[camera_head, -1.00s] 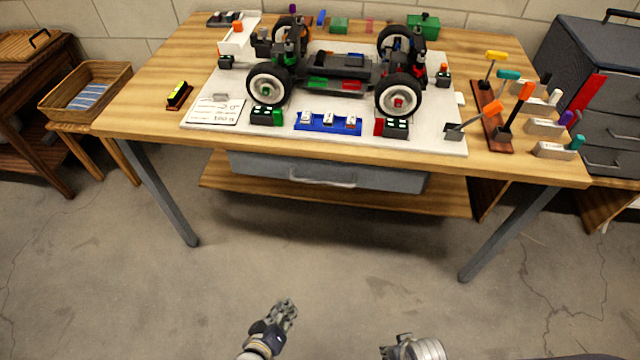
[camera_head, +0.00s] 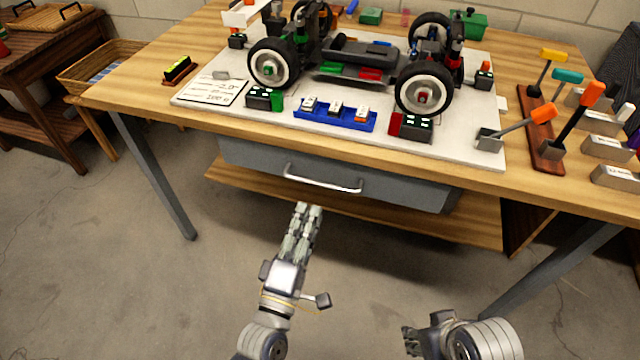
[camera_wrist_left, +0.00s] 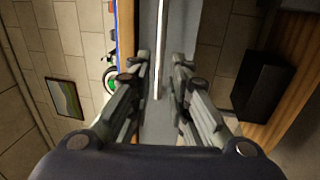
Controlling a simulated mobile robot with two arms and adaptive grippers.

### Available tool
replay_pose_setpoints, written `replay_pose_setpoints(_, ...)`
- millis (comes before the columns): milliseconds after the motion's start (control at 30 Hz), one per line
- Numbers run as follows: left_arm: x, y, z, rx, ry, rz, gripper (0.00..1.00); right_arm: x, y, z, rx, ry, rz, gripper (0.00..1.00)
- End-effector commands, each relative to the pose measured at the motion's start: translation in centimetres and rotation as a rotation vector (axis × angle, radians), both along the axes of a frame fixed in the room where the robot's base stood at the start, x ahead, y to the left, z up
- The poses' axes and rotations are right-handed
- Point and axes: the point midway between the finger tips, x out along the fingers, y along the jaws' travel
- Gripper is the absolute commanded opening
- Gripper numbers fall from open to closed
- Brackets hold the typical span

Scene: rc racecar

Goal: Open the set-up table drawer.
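The grey drawer (camera_head: 400,190) hangs under the front edge of the set-up table (camera_head: 130,95) and looks shut. Its pale bar handle (camera_head: 323,181) runs across the drawer front. My left gripper (camera_head: 308,207) points at the drawer from the front, with its tips just below the handle in the head view. In the left wrist view the left gripper (camera_wrist_left: 160,75) is open, and the handle (camera_wrist_left: 158,50) lines up with the gap between its fingers. I see no contact with the handle. My right gripper (camera_head: 408,340) is low at the front, away from the drawer; its fingers are unclear.
An RC car chassis (camera_head: 345,60) stands on the white mat (camera_head: 455,150) on the table. Tools stand in a wooden rack (camera_head: 540,130) at the right. A wooden shelf (camera_head: 470,220) lies below the drawer, between the table legs (camera_head: 155,175). The floor in front is clear.

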Motion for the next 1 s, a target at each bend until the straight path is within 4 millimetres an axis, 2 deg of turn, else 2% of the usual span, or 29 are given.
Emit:
replay_pose_setpoints(200, 4.2, -1.3, 0.8, 0.001, -0.002, 0.001, 0.18, 0.0, 0.0, -0.6, 0.0, 0.0, 0.0, 0.4)
replay_pose_setpoints(433, 7.2, -2.3, 1.4, 0.002, -0.002, 0.002, 0.18, 0.0, 0.0, -1.0, 0.0, 0.0, 0.0, 0.4)
replay_pose_setpoints(600, 8.1, -2.6, 1.6, 0.004, 0.001, 0.001, 0.18, 0.0, 0.0, -1.0, 0.0, 0.0, 0.0, 0.4)
replay_pose_setpoints(867, 8.1, -2.6, 1.6, 0.004, 0.001, 0.001, 0.18, 0.0, 0.0, -1.0, 0.0, 0.0, 0.0, 0.4)
replay_pose_setpoints(933, 8.1, -2.6, 1.6, 0.004, 0.001, 0.001, 0.02, 0.0, 0.0, -1.0, 0.0, 0.0, 0.0, 0.4)
replay_pose_setpoints(1000, 8.1, -2.6, 1.6, 0.004, 0.001, 0.001, 0.0, 0.0, 0.0, -1.0, 0.0, 0.0, 0.0, 0.4)
